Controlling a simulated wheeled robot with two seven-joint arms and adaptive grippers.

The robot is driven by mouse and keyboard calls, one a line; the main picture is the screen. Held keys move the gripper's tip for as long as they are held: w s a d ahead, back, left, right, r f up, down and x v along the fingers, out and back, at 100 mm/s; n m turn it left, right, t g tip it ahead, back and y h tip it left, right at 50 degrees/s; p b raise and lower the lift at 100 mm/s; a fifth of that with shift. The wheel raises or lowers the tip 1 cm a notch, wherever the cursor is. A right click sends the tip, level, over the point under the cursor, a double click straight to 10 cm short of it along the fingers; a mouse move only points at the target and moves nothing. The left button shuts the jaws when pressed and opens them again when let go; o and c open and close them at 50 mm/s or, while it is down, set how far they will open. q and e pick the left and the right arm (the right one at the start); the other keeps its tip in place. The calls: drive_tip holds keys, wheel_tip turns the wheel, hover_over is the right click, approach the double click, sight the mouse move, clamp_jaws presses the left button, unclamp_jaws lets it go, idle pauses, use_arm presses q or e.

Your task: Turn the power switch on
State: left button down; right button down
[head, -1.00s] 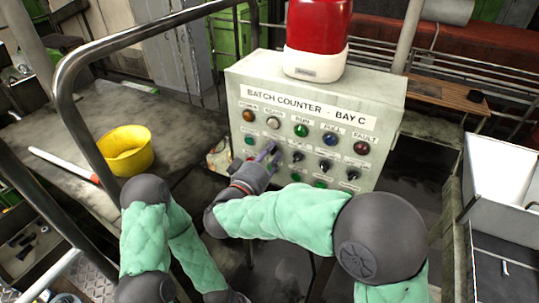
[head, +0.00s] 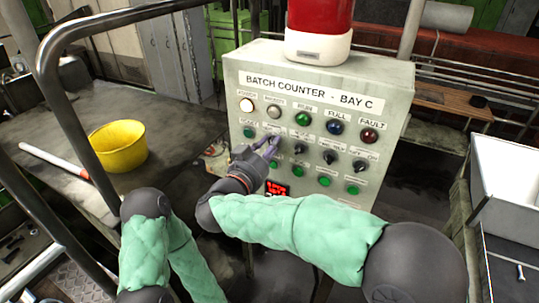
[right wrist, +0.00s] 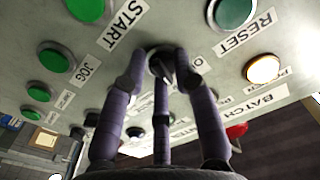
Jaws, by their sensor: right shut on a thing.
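The grey control box (head: 390,120) marked "Batch Counter - Bay C" stands in the middle of the head view. My right gripper (head: 268,146) is at the leftmost rotary switch in the row under the lamps. In the right wrist view its purple fingers (right wrist: 163,62) are shut around the dark knob of the power switch (right wrist: 163,70). The fingers largely hide the knob in the head view. The power lamp (head: 246,105) at top left glows bright, also in the right wrist view (right wrist: 263,69). A red digital display (head: 277,188) is lit below. My left gripper is out of view.
A green reset button (head: 249,132) is just left of the gripper, with other black knobs (head: 329,156) to the right and green buttons below. A red beacon (head: 320,15) tops the box. A yellow bucket (head: 119,148) and metal rails (head: 48,90) are at left.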

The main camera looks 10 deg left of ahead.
drive_tip(key=shift+a+f+m+b, duration=0.1)
drive_tip(key=shift+f+m+b, duration=0.2)
drive_tip(key=shift+m+b, duration=0.5)
drive_tip(key=shift+a+f+m+b, duration=0.1)
drive_tip(key=shift+f+m+b, duration=0.15)
drive_tip(key=shift+m+b, duration=0.5)
drive_tip(key=shift+m, duration=0.25)
drive_tip(key=c, duration=1.2)
unclamp_jaws()
drive_tip(key=shift+o, duration=1)
drive_tip(key=shift+w+r, duration=0.1)
drive_tip(key=v, duration=1.2)
drive_tip(key=shift+r, duration=0.2)
